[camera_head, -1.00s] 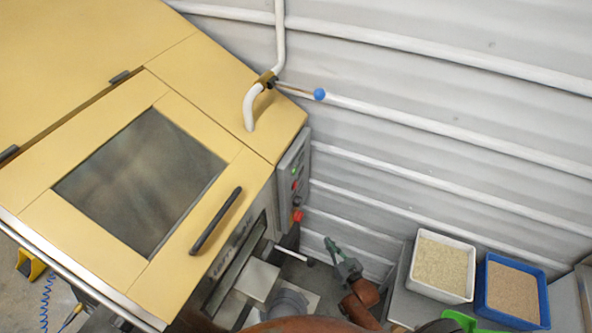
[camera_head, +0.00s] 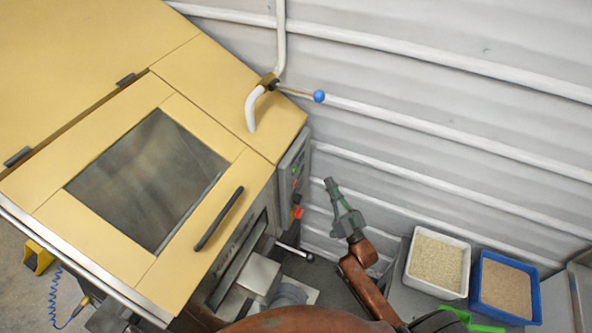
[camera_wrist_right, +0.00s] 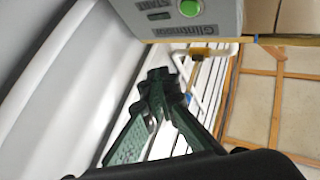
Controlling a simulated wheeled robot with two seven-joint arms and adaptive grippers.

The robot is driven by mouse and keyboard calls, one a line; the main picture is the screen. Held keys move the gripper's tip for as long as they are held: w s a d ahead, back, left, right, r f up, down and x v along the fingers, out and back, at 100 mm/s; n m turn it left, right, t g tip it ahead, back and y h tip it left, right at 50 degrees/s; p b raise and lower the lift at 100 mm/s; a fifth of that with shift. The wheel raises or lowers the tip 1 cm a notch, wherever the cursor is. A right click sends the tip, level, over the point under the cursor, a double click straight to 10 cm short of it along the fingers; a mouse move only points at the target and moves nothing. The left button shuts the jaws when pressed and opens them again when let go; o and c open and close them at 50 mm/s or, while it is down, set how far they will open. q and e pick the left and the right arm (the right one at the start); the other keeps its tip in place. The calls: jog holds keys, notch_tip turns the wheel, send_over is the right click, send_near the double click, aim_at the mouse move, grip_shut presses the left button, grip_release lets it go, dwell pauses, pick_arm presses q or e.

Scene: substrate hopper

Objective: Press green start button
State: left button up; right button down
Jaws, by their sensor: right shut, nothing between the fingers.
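The green start button (camera_wrist_right: 189,8) shows at the top of the right wrist view, on a grey control box (camera_wrist_right: 160,22) with "START" lettering beside it. In the head view the control box (camera_head: 291,166) is on the right side of the yellow machine, seen edge-on, and its buttons are small. My right gripper (camera_head: 331,183) is shut and empty, to the right of the box and apart from it, fingers pointing up in the picture. In the right wrist view its green fingertips (camera_wrist_right: 157,76) lie below the box, with a gap to the button. My left gripper is not in view.
A red knob (camera_head: 298,213) sits low on the box. A blue-ended lever (camera_head: 319,96) sticks out above it. A white bin (camera_head: 409,272) and a blue bin (camera_head: 475,290) of granular material stand at lower right. The ribbed wall (camera_head: 450,90) is behind.

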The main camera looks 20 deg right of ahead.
aim_at(296, 170)
dwell(0.3)
jog(key=w+a+b, duration=0.1)
jog(key=w+a, duration=0.5)
jog(key=shift+w, duration=0.3)
jog(key=shift+w, duration=0.1)
dwell(1.4)
jog(key=shift+w+a, duration=0.2)
jog(key=shift+w, duration=0.05)
